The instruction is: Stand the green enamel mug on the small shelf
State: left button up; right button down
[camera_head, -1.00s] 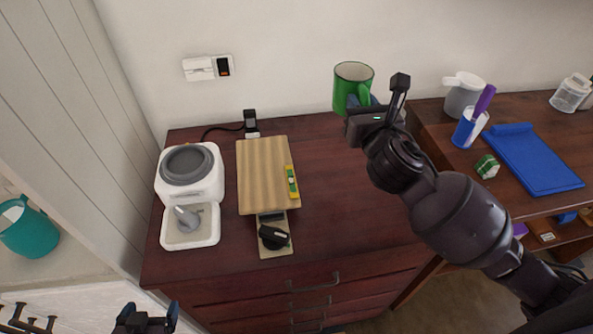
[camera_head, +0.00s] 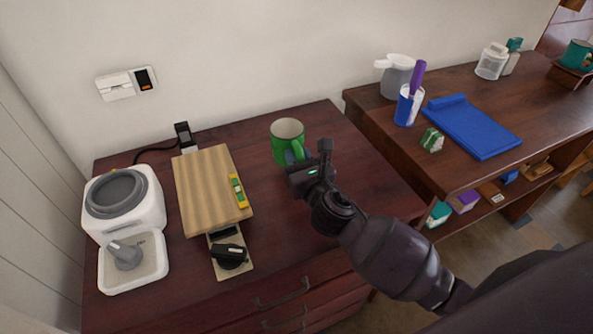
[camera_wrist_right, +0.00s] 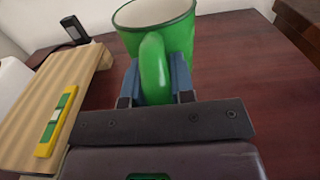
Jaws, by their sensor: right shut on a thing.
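The green enamel mug (camera_head: 280,150) is upright over the back right part of the dark red cabinet top, white inside and open upward. My right gripper (camera_head: 296,158) is shut on its handle. In the right wrist view the blue fingers (camera_wrist_right: 156,82) sit on either side of the handle of the mug (camera_wrist_right: 172,40). I cannot tell whether the mug's base touches the cabinet top. A small brown raised stand (camera_head: 568,76) at the far right, under a teal mug (camera_head: 579,55), may be the small shelf. My left gripper is out of view.
A cutting board (camera_head: 205,190) with a yellow-green level (camera_head: 239,191) lies left of the mug, beside a white grinder-like appliance (camera_head: 150,210). The desk on the right carries a blue mat (camera_head: 472,127), a blue cup (camera_head: 404,108) and a grey jug (camera_head: 395,80).

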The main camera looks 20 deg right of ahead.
jog(key=shift+f+b, duration=0.9)
jog(key=shift+f, duration=1.35)
jog(key=c, duration=1)
grip_release()
jog(key=shift+r, duration=0.1)
